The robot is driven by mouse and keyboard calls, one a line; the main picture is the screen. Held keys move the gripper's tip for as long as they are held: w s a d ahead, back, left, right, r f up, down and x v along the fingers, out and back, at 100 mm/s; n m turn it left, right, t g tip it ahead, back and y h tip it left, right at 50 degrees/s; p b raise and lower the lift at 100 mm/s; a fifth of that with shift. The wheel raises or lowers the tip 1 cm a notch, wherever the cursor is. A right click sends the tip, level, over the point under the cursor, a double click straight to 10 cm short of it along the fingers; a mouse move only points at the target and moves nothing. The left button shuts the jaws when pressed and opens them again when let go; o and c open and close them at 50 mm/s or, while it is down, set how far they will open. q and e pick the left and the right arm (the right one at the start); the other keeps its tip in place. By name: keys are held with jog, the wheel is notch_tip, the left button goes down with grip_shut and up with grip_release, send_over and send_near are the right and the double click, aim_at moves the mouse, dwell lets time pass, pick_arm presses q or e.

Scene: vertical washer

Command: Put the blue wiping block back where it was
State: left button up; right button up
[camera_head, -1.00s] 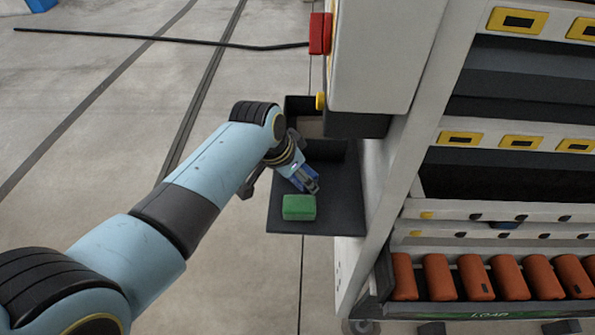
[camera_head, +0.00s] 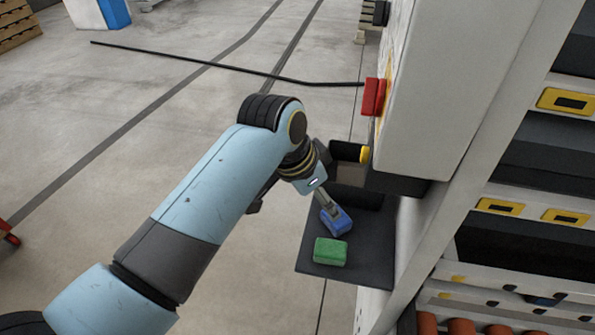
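The blue wiping block (camera_head: 337,224) is on or just above the dark shelf (camera_head: 315,262) on the side of the washer, behind the green block (camera_head: 330,251). My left gripper (camera_head: 333,212) reaches down to the blue block from above. Its fingers are at the block's top, and the block looks held between them. I cannot tell whether the block touches the shelf. The green block lies on the shelf near its front edge. My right gripper is not in view.
A dark bin (camera_head: 348,152) stands behind the shelf. Open floor (camera_head: 150,120) lies to the left.

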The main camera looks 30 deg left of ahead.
pick_arm(q)
jog(key=w+a+r+n+t+y, duration=0.1)
jog(key=w+a+r+n+t, duration=0.25)
jog(key=a+t, duration=0.2)
jog(key=s+a+f+g+y, duration=0.1)
jog(key=s+a+f, duration=0.1)
jog(key=s+f, duration=0.6)
jog(key=s+a+f+g, duration=0.2)
jog(key=s+f, duration=0.2)
jog(key=f, duration=0.8)
jog(key=s+a+f+g, duration=0.1)
jog(key=s+f, duration=0.4)
jog(key=s, duration=0.5)
jog(key=s+a+f+n+g, duration=0.1)
jog(key=s+a+f+g, duration=0.1)
jog(key=s+f, duration=0.4)
jog(key=s+a+f+n+g, duration=0.1)
jog(key=s+f, duration=0.4)
jog(key=s, duration=1)
jog(key=shift+s+a+f+g+y, duration=0.25)
jog(key=shift+s+a+g+y, duration=0.15)
jog(key=shift+g, duration=0.25)
